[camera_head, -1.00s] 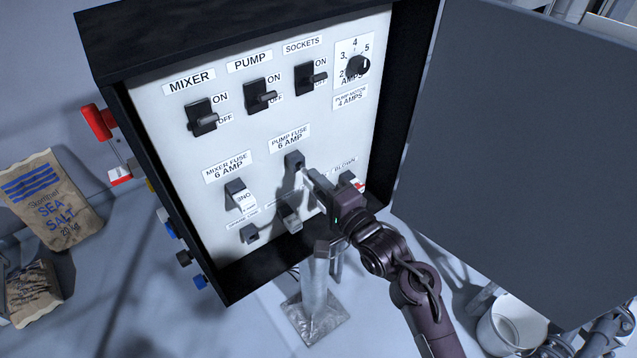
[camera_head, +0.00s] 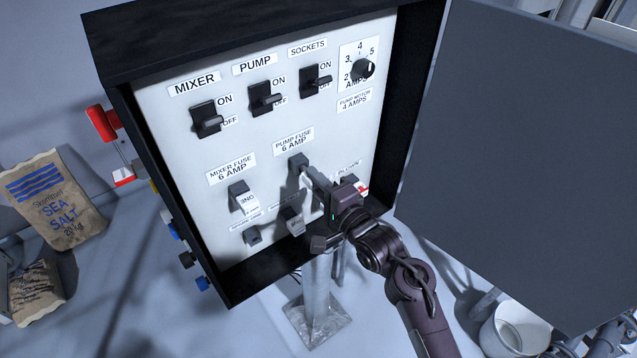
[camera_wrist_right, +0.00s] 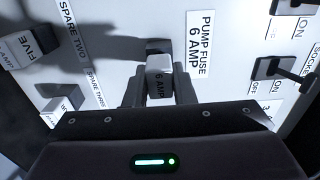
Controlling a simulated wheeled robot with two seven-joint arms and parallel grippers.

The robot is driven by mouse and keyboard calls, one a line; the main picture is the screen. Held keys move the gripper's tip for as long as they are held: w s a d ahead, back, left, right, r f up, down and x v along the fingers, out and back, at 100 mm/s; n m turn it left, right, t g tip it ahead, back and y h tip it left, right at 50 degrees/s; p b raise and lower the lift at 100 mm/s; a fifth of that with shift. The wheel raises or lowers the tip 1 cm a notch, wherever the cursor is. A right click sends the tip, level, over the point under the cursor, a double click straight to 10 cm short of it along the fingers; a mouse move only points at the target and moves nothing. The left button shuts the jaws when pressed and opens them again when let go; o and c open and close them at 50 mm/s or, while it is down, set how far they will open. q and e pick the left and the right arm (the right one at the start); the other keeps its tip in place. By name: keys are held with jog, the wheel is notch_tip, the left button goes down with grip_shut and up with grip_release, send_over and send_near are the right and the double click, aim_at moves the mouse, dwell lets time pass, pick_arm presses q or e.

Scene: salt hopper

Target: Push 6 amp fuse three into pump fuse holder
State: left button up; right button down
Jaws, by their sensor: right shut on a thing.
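The pump fuse holder (camera_head: 297,160) is a dark socket under the PUMP FUSE 6 AMP label on the white panel; it also shows in the wrist view (camera_wrist_right: 158,46). My right gripper (camera_head: 309,176) is at this holder, its arm coming in from the lower right. In the wrist view its two fingers (camera_wrist_right: 159,92) are shut on a pale grey fuse (camera_wrist_right: 160,66) marked 6 AMP. The fuse's far end meets the holder's opening; how deep it sits I cannot tell. In the head view the gripper mostly hides the fuse. My left gripper is not in view.
The mixer fuse holder (camera_head: 238,189) with a white-labelled fuse is to the left. Spare holders (camera_head: 252,235) sit below, and a fuse marked FIVE (camera_wrist_right: 25,45) shows in the wrist view. Switches (camera_head: 265,98) are above. The open dark door (camera_head: 520,150) stands right.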

jog(key=shift+x, duration=0.85)
jog(key=c, duration=0.7)
grip_release()
jog(key=shift+o, duration=0.2)
jog(key=p+v, duration=0.3)
jog(key=v, duration=0.3)
dwell(0.7)
